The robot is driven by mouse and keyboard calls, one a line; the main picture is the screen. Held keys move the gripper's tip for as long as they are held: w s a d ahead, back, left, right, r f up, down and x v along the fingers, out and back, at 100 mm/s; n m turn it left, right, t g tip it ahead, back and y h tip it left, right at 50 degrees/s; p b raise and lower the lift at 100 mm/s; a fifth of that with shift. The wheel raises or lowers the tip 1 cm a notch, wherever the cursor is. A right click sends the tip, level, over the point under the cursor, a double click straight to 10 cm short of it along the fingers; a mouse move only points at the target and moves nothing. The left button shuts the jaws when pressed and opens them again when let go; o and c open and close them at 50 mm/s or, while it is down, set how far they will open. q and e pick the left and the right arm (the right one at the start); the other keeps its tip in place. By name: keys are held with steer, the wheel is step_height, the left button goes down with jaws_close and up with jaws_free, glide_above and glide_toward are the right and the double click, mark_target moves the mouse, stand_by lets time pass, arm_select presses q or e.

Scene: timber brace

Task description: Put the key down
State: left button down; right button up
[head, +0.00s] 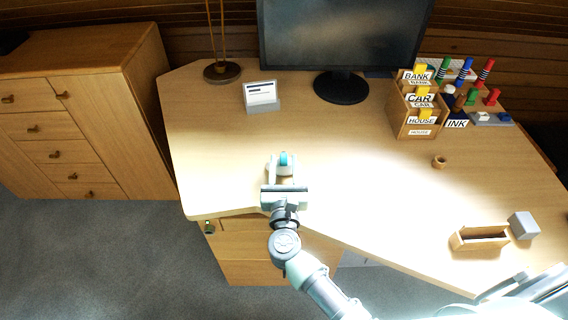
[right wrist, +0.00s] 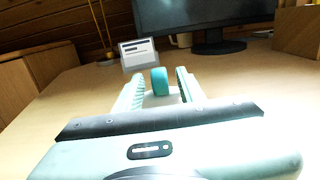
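A small teal piece, which I take to be the key (head: 284,158), is upright at the desk's near left part. In the right wrist view the teal key (right wrist: 159,82) shows between the fingers, with a gap on each side. My right gripper (head: 281,165) is open around it, low over the desk top. The fingers also show in the right wrist view (right wrist: 160,88). The key's lower end is hard to make out. My left gripper is not in view.
On the desk (head: 215,150) are a small sign (head: 261,97), a monitor (head: 345,40), a lamp base (head: 221,72), a labelled wooden organiser (head: 402,118), a wooden ring (head: 439,162), an open wooden box (head: 480,238) and a grey block (head: 523,225). The middle is clear.

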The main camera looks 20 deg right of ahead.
steer(key=shift+r+p, duration=0.8)
steer(key=shift+p, duration=0.1)
steer(key=v, duration=0.2)
steer(key=b+v, duration=0.1)
steer(key=v, duration=0.4)
steer(key=shift+f, duration=0.35)
steer(key=shift+s+a, duration=0.1)
steer(key=shift+s, duration=0.2)
